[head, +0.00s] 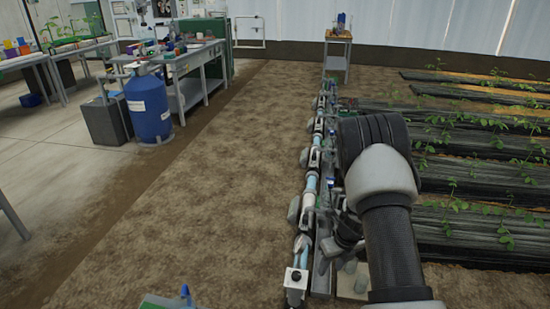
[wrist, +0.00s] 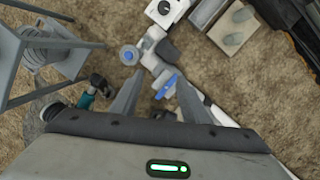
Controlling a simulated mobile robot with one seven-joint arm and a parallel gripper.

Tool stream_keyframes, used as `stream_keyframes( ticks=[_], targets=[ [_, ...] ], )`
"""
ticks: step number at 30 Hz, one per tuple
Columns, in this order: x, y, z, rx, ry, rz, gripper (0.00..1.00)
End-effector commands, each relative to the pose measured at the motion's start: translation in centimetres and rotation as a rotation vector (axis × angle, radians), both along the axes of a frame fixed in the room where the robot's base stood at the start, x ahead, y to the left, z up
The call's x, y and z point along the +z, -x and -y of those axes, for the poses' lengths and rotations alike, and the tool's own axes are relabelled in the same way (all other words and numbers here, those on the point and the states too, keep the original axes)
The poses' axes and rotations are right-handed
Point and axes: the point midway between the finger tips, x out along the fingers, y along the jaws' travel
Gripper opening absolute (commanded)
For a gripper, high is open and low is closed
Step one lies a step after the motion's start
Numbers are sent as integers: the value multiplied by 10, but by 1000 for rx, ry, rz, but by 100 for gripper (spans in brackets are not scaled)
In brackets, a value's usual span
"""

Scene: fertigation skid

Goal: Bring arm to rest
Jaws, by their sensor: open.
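My gripper (wrist: 159,77) is open in the wrist view, its two grey fingers spread apart. A blue handle (wrist: 167,87) on a white pipe fitting shows in the gap between the fingers. I cannot tell how far below the fingers it is, and nothing looks held. In the head view my arm reaches forward from the bottom right and bends down over the pipe line (head: 311,183). My gripper is mostly hidden there behind my own dark and grey arm links.
The pipe run with fittings goes along the soil beside planted beds (head: 470,190). A blue drum (head: 150,107), a grey box (head: 105,122) and a workbench (head: 197,62) stand left. Bare soil (head: 215,180) between is clear.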

Motion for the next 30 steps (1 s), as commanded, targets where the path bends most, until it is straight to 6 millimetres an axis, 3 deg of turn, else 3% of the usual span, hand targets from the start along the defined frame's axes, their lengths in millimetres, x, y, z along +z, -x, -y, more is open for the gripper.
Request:
stream_keyframes(
  ticks=[1, 3, 8, 15, 21, 24, 30],
  targets=[
    [36, -6, -8, 106, -3, 41, 42],
    [78, -7, -18, 273, 2, 88, 42],
    [171, 5, -39, 655, 41, 200, 42],
    [287, 56, -60, 1231, 175, 350, 42],
    [356, 118, -68, 1704, 353, 427, 42],
    [381, 152, -68, 1936, 463, 437, 42],
    [407, 209, -62, 2308, 660, 396, 42]
  ],
)
